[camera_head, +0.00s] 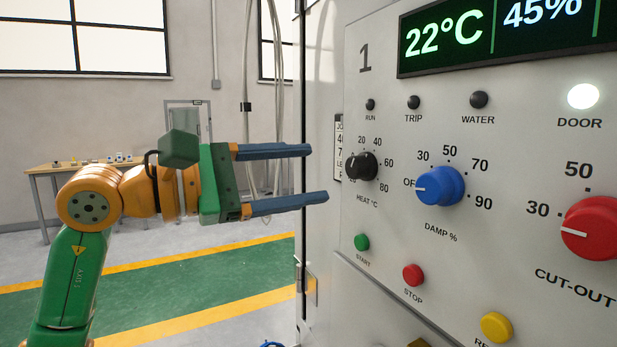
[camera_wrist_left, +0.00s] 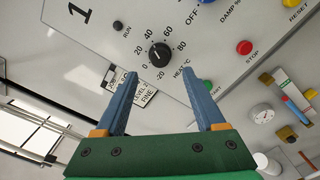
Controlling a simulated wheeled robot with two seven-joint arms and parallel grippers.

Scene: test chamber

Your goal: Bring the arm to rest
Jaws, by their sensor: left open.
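My left arm comes in from the left in the head view, with an orange and green wrist. My left gripper (camera_head: 318,173) is open and empty, its two blue fingers pointing right towards the control panel (camera_head: 420,215). In the left wrist view the left gripper (camera_wrist_left: 160,80) has its fingers spread, with the black heat knob (camera_wrist_left: 160,54) showing beyond and between the tips. In the head view the black heat knob (camera_head: 361,166) is just right of the fingertips. I cannot tell the exact gap to the panel. My right gripper is not in view.
The panel also carries a blue damp knob (camera_head: 440,186), a red cut-out knob (camera_head: 592,228), a green start button (camera_head: 362,242), a red stop button (camera_head: 413,274) and a lit door lamp (camera_head: 583,96). A table (camera_head: 52,172) stands far left. Open floor (camera_head: 180,285) lies behind the arm.

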